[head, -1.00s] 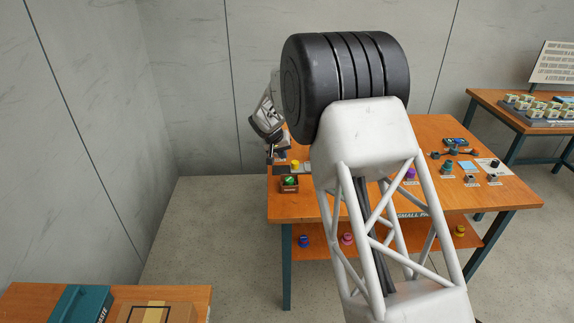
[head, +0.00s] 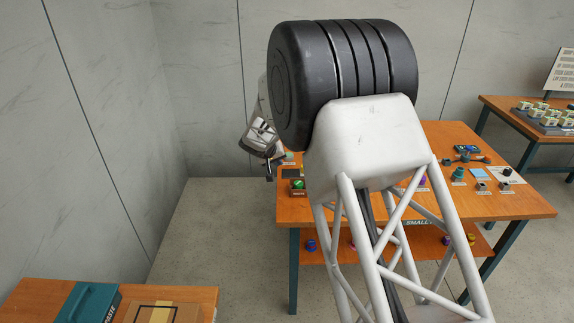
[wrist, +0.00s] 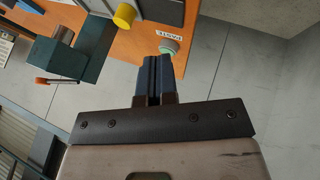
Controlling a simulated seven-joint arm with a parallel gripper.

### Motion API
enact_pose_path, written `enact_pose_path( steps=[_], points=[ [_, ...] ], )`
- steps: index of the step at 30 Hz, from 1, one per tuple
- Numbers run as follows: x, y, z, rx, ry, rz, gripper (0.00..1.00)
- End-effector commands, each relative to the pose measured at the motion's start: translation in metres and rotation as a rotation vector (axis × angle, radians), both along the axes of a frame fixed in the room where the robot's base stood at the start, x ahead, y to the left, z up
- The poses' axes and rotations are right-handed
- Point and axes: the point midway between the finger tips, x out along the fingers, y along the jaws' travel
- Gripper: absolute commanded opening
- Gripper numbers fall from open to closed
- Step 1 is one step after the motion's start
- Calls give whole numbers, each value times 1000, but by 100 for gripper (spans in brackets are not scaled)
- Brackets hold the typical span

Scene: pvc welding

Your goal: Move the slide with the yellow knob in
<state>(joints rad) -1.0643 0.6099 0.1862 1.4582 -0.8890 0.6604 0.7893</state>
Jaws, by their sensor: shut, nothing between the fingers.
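The yellow knob (wrist: 124,15) shows at the top of the wrist view, next to a grey plate on the orange wooden table. It is to the left of and beyond my fingertips. My gripper (wrist: 155,58) is shut and empty, with its two dark blue fingers together. In the head view my gripper (head: 269,172) is at the table's left edge, partly hidden by my arm. The slide itself cannot be made out clearly.
A pale green round piece (wrist: 170,46) sits at the table edge just beyond my fingertips, beside a paste label (wrist: 169,34). A teal fixture (wrist: 70,55) with an orange-tipped lever is at left in the wrist view. A box with a green item (head: 298,184) stands on the table (head: 515,208).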

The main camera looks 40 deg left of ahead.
Motion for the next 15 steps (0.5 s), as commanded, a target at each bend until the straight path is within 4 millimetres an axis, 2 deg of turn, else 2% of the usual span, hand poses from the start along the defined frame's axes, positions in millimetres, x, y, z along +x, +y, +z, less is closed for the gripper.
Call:
enact_pose_path(
  steps=[8, 15],
  points=[
    [11, 2, -15, -1, 1, -1, 0],
    [26, 4, -36, -2, 0, 0, 0]
  ],
)
